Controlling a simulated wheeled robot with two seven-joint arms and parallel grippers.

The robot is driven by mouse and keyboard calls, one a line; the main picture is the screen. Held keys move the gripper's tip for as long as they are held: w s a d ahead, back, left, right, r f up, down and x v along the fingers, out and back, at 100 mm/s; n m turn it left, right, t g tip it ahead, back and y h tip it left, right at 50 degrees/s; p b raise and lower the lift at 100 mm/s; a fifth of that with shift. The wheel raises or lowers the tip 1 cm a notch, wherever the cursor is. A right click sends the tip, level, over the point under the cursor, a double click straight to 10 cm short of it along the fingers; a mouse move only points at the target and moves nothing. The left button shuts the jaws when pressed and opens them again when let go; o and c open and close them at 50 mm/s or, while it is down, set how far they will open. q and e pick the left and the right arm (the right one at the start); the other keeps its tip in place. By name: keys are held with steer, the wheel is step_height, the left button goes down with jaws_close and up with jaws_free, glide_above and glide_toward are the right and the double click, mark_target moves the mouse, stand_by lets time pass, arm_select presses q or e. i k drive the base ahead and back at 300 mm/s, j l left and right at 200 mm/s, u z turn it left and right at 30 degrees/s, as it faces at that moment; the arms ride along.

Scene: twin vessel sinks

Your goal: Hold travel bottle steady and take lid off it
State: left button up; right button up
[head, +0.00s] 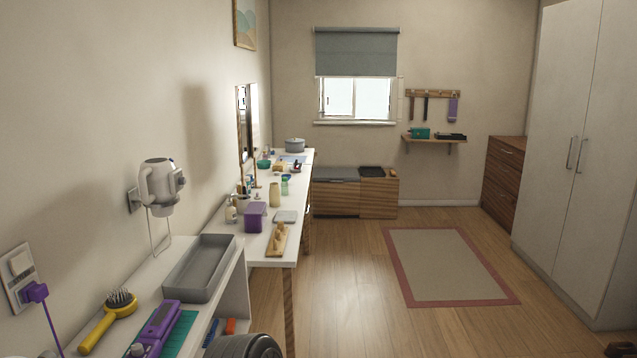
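I cannot single out the travel bottle or its lid at this distance. Several small bottles stand on the long white table along the left wall. One is a cream bottle (231,211) near the wall, one is a yellowish bottle (274,195), and one is a small green container (284,186). They are too small to tell whether any has a lid. Neither of my grippers can be made out in the head view.
A white table (285,230) also bears a purple box (255,217) and a wooden piece (277,240). Nearer, a grey tray (200,268) and a yellow hairbrush (108,318) lie on a white unit. The wooden floor and rug (445,265) are clear. No sinks show.

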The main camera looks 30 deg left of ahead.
mark_target(284, 185)
steer(key=i+u, duration=0.25)
steer(key=i, duration=0.2)
steer(key=i+l+u, duration=0.25)
steer(key=i, duration=0.2)
steer(key=i+l+u, duration=0.2)
steer(key=i, duration=0.25)
steer(key=i+j+u, duration=0.3)
steer(key=i, duration=0.45)
steer(key=i+l+u, duration=0.1)
steer(key=i+u, duration=0.25)
steer(key=i, duration=0.4)
steer(key=z, duration=1.15)
steer(key=i, duration=4.35)
steer(key=i+u, duration=0.1)
steer(key=u, duration=0.2)
